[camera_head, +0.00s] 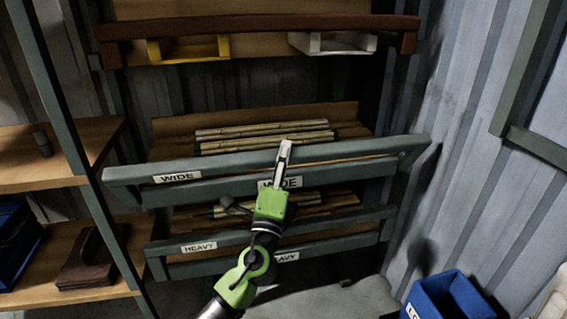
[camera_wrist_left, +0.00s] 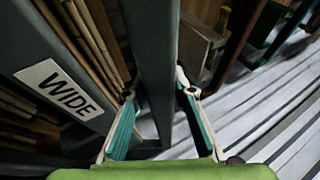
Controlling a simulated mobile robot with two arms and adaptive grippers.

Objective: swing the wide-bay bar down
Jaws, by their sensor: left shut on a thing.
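The wide-bay bar (camera_head: 225,159) is a long grey-green rail running nearly level across the front of the bay labelled WIDE. My left gripper (camera_head: 284,151) reaches up from below and is shut on this bar near its middle. In the left wrist view the bar (camera_wrist_left: 153,50) runs between the two teal-padded fingers of the left gripper (camera_wrist_left: 155,88). Bundles of rattan poles (camera_head: 262,136) lie in the bay behind the bar. They also show in the left wrist view (camera_wrist_left: 92,35). My right gripper is in neither view.
A lower bay labelled HEAVY (camera_head: 199,247) has its own grey-green rail. Above, a brown bar (camera_head: 260,24) crosses a shelf with yellow and white brackets. A shelf unit (camera_head: 90,262) stands at left. A blue bin (camera_head: 432,300) is at lower right, near the corrugated wall.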

